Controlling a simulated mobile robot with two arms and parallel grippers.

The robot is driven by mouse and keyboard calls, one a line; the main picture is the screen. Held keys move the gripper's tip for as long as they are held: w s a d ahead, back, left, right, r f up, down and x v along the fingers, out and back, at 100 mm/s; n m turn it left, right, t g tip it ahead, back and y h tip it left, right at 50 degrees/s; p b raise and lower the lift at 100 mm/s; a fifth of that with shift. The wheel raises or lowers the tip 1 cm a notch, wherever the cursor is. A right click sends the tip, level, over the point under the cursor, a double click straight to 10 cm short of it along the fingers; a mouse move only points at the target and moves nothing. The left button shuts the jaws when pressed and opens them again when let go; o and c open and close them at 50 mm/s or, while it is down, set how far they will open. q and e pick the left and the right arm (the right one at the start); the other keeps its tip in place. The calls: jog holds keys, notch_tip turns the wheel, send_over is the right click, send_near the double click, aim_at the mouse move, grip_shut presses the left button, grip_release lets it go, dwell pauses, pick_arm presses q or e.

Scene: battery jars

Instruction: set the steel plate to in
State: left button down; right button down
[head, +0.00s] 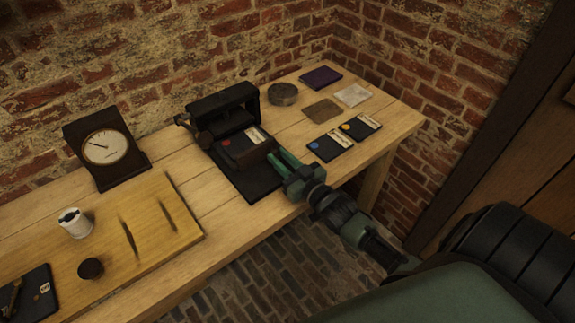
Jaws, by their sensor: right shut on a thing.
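A black press-like device (222,108) stands on the bench, with a flat dark base (249,184) in front of it. A dark card with a red dot (239,141) lies in the device, and a dark brown block (257,153) sits at its front edge. My right gripper (281,163), with green fingers, reaches in from the right and is shut at the near end of this block. Its fingertips partly hide the contact. I cannot tell which part is the steel plate, or its setting. My left gripper is not in view.
Two cards (330,147) (360,127), a round tin (283,94) and brown (322,110), pale (352,95) and purple (320,77) squares lie to the right. A brick wall closes the back.

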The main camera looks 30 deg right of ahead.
jog(key=shift+w+a+f, duration=0.1)
jog(key=shift+w, duration=0.35)
jog(key=shift+s, duration=0.25)
jog(key=c, duration=1.2)
grip_release()
jog(key=shift+c, duration=0.2)
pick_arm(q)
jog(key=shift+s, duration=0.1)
